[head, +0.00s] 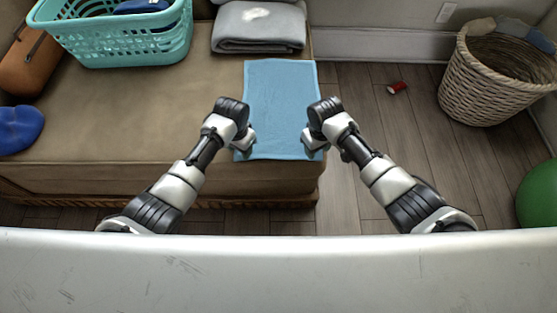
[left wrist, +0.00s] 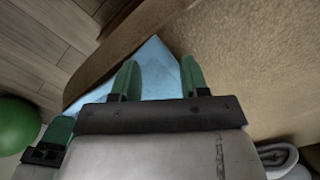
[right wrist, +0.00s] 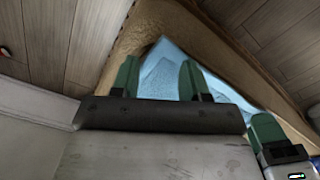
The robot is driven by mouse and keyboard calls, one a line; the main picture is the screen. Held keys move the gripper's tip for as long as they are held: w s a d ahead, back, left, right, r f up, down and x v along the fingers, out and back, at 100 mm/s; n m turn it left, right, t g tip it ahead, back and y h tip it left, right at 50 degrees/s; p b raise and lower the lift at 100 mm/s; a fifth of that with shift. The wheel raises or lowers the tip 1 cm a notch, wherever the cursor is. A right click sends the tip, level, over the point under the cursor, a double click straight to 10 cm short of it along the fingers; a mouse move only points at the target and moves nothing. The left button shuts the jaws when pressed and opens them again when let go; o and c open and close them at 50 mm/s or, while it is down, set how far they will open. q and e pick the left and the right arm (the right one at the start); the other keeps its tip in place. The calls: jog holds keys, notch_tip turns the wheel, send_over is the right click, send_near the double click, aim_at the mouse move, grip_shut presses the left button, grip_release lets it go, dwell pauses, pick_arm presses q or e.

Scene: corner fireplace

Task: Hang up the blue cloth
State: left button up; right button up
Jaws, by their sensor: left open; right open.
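The blue cloth (head: 281,100) lies flat on the right end of a brown padded bench (head: 130,120). My left gripper (head: 248,143) is at the cloth's near left edge, and my right gripper (head: 308,145) is at its near right edge. In the left wrist view, the fingers of my left gripper (left wrist: 158,78) are apart with the cloth (left wrist: 155,65) beyond and between them. In the right wrist view, the fingers of my right gripper (right wrist: 158,78) are also apart over the cloth (right wrist: 165,60). I cannot tell whether either gripper touches the cloth. No hanging place is visible.
A turquoise basket (head: 110,35) and a folded grey towel (head: 258,27) sit on the bench, with a blue item (head: 18,128) at far left. A wicker basket (head: 485,85), small red object (head: 397,88) and green ball (head: 540,195) are on the floor at right.

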pick_arm(q)
jog(key=shift+a, duration=0.1)
grip_shut()
pick_arm(e)
jog(key=shift+d+f, duration=0.1)
grip_shut()
pick_arm(q)
jog(key=shift+r, duration=0.1)
